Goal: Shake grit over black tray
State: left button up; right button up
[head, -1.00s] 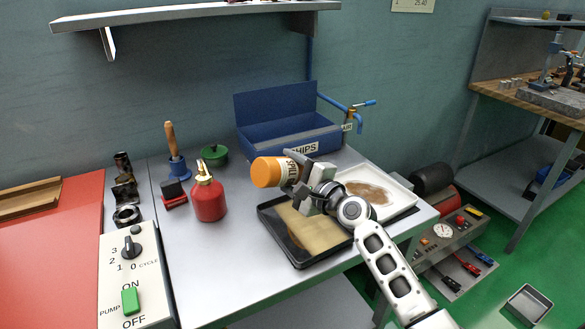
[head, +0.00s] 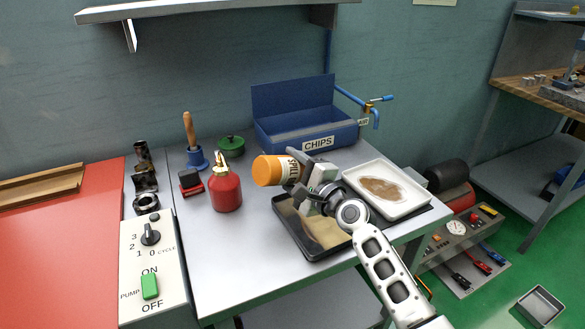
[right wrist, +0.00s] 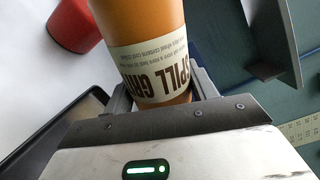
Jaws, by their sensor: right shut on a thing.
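My right gripper (head: 308,196) is shut on an orange canister (head: 265,171), whose label reads SPILL GRIT in part. It holds the canister on its side above the back left part of the black tray (head: 284,222), with its orange end toward the left. The canister (right wrist: 152,22) also shows between the jaws in the right wrist view, its label upside down. A pale tan layer (head: 324,231) covers part of the tray floor. The gripper and canister hide some of the tray. I see no falling grit. My left gripper is not in view.
A white tray (head: 424,206) with a brown patch sits right of the black tray. A red can (head: 226,190) stands to the left. A blue CHIPS bin (head: 285,138) is behind. The bench's front left part is clear.

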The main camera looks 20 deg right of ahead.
aim_at(298, 177)
jog(key=shift+r, duration=0.1)
dwell(0.4)
jog(key=shift+p+v, duration=0.4)
jog(key=shift+v, duration=0.65)
jog(key=shift+s, duration=1.25)
jog(key=shift+p+v, duration=0.45)
jog(key=shift+v, duration=0.55)
jog(key=shift+s, duration=1.3)
jog(key=shift+s, duration=0.1)
jog(key=shift+a+v, duration=0.2)
jog(key=shift+v, duration=0.85)
jog(key=shift+a+v, duration=0.2)
jog(key=shift+v, duration=0.9)
jog(key=shift+s+a, duration=0.1)
